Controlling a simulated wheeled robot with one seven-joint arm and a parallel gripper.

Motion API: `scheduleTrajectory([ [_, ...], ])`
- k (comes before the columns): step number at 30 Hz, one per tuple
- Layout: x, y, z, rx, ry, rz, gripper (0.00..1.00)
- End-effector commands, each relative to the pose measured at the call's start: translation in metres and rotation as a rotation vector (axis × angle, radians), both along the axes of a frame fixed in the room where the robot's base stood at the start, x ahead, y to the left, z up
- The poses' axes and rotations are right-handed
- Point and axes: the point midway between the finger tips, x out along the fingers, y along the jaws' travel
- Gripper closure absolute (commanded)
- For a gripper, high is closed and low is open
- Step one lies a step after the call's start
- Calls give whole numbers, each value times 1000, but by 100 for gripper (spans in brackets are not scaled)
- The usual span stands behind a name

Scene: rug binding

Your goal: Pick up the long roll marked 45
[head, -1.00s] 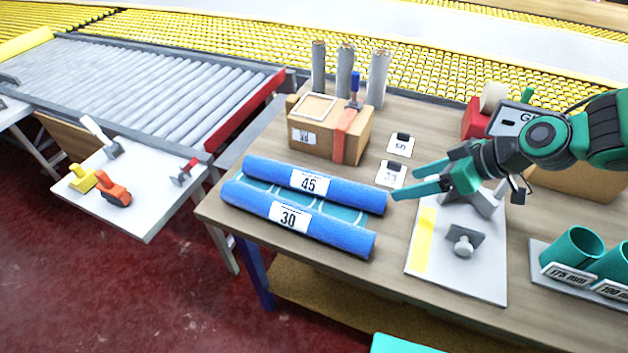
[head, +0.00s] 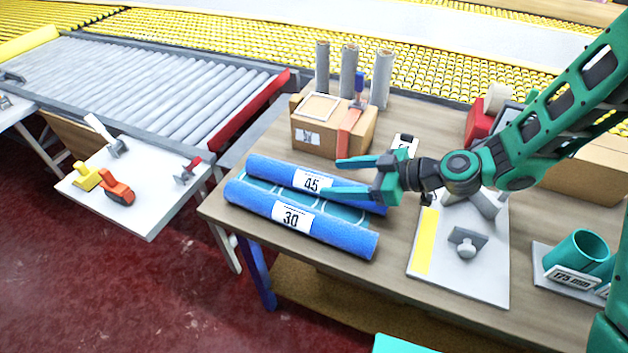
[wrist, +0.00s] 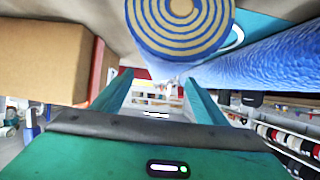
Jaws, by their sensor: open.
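The long blue roll marked 45 (head: 272,170) lies on the table's left part, on a teal mat with the roll marked 30 (head: 245,203) in front of it. My gripper (head: 338,178) is open over the right part of roll 45, its fingers pointing left and spread to either side of the roll in the picture. They hide part of its right half. In the wrist view a spiral roll end (wrist: 180,22), apparently roll 45, shows at the top between the open fingers (wrist: 158,85). Roll 30 (wrist: 265,62) appears at the right. I cannot tell whether the fingers touch the roll.
A cardboard box (head: 325,143) with a clamp stands just behind the roll; it is close at left in the wrist view (wrist: 40,60). Upright grey rolls (head: 348,72) stand behind. A white board (head: 470,270) with metal fittings and teal tubes (head: 575,255) lie to the right.

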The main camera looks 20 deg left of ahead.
Motion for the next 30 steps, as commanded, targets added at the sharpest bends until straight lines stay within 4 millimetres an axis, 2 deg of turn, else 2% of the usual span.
scheduleTrajectory([
  [13,0,42,-26,-1,0,3,33],
  [22,1,46,-28,-1,1,0,33],
  [23,1,46,-28,-1,1,0,38],
  [28,1,46,-28,-1,0,0,79],
  [29,1,46,-28,-1,0,0,84],
  [30,1,46,-27,-1,0,0,84],
])
